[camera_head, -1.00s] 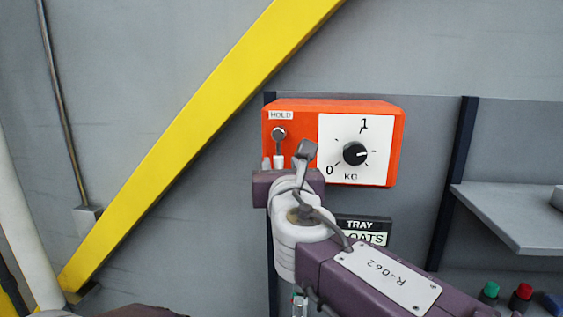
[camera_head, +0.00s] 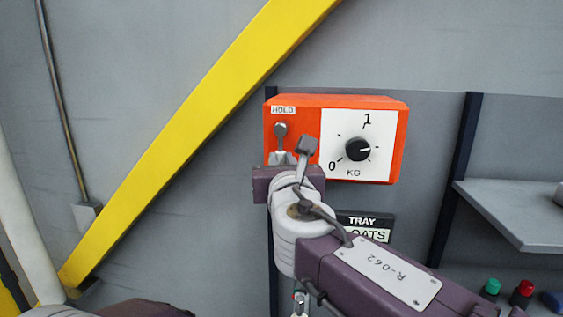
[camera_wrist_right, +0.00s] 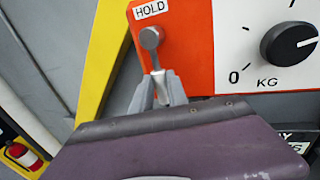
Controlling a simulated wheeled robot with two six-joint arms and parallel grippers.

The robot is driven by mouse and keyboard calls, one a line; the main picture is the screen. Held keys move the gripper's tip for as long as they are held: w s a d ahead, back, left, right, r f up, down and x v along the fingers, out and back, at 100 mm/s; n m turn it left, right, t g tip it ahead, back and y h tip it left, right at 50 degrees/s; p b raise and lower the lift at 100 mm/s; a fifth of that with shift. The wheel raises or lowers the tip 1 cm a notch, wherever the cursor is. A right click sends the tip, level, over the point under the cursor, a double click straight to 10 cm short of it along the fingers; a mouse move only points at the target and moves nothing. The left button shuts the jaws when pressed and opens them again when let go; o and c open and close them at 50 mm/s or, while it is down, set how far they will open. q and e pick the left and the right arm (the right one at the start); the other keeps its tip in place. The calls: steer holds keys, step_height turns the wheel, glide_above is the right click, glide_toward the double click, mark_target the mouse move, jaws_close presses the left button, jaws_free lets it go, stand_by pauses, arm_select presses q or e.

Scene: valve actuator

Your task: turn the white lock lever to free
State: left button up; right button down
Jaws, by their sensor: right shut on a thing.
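The lock lever (camera_wrist_right: 153,54) sits on the left part of the orange box's front, under a HOLD label (camera_wrist_right: 150,9). It has a round grey pivot at the top and a short arm pointing down to a white tip. It also shows in the head view (camera_head: 281,134). My right gripper (camera_wrist_right: 160,88) comes from below, its two grey fingers shut on the lever's white lower end. In the head view my right wrist hides part of the fingers (camera_head: 283,159). My left gripper is not in view.
The orange box (camera_head: 312,128) carries a white dial plate with a black KG knob (camera_head: 357,148) right of the lever. A TRAY sign (camera_head: 362,223) hangs below. A yellow beam (camera_head: 190,150) slants at the left, and a grey shelf (camera_head: 510,210) stands at the right.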

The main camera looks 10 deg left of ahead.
steer(key=shift+f, duration=0.1)
stand_by(0.7)
steer(key=a+m+b, duration=0.1)
steer(key=b, duration=0.1)
steer(key=m+b, duration=0.2)
steer(key=a+m+t+b, duration=0.1)
steer(key=m+b, duration=0.1)
steer(key=b, duration=0.1)
steer(key=shift+a+f, duration=0.1)
steer(key=shift+a, duration=0.25)
steer(key=shift+a+r+m+t+h+b, duration=0.3)
steer(key=shift+a+r+m+b, duration=0.1)
steer(key=shift+m, duration=0.75)
steer(key=shift+a+r+m+t+h+b, duration=0.15)
steer(key=shift+a+r+m+t+b, duration=0.15)
steer(key=shift+m, duration=0.8)
steer(key=shift+a+r+m+t+h+b, duration=0.3)
steer(key=shift+a+r+m, duration=0.15)
steer(key=shift+m, duration=0.7)
steer(key=c, duration=1.3)
jaws_free()
